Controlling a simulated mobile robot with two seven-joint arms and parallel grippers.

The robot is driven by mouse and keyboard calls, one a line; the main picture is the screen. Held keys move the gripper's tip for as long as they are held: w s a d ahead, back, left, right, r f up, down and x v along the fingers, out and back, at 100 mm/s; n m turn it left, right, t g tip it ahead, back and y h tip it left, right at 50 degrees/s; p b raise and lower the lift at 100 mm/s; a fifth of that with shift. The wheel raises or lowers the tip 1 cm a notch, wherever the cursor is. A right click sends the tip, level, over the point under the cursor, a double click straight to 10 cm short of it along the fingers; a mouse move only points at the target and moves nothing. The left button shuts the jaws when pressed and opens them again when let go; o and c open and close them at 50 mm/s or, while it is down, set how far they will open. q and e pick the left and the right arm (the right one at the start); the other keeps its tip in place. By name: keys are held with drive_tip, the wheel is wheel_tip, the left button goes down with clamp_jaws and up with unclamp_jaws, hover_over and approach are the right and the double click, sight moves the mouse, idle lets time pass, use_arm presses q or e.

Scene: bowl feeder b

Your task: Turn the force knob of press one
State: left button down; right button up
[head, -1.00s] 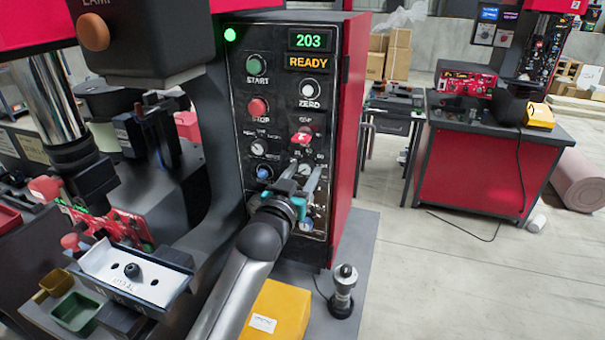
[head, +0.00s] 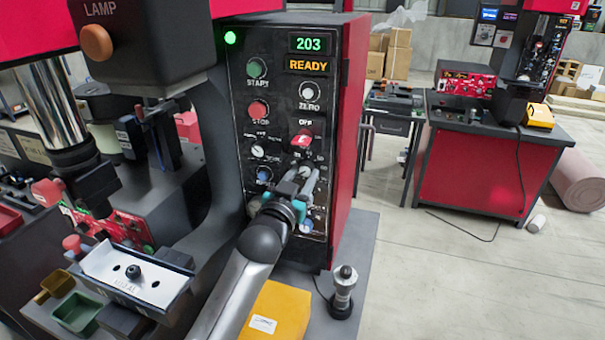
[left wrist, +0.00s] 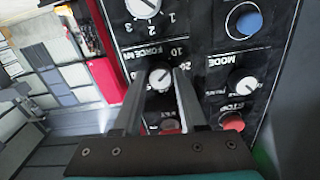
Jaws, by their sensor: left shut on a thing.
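Press one's control panel (head: 277,95) faces me in the head view, with a lit 203 display and a READY sign. The force knob (left wrist: 160,78) is a small round white-faced knob under the FORCE kN label in the left wrist view. My left gripper (left wrist: 160,74) has one finger on each side of this knob and is shut on it. In the head view my left gripper (head: 306,174) reaches the lower right of the panel, and its fingers largely hide the knob there. My right gripper is in neither view.
A red switch cover (head: 300,141) sits just above my fingers on the panel. The blue button (left wrist: 245,22) and mode knob (left wrist: 243,83) are close by. A yellow box (head: 274,311) and a dark joystick-like post (head: 343,290) stand below.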

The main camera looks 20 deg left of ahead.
use_arm(q)
drive_tip(key=m+p, duration=0.2)
drive_tip(key=m, duration=0.2)
drive_tip(key=shift+r, duration=0.1)
drive_tip(key=shift+m+p, duration=0.5)
drive_tip(key=shift+m, duration=1.4)
drive_tip(key=shift+c, duration=2.2)
unclamp_jaws()
drive_tip(key=s+b, duration=0.1)
drive_tip(key=s, duration=1.4)
drive_tip(key=shift+s+a, duration=0.15)
drive_tip(key=shift+a, duration=0.15)
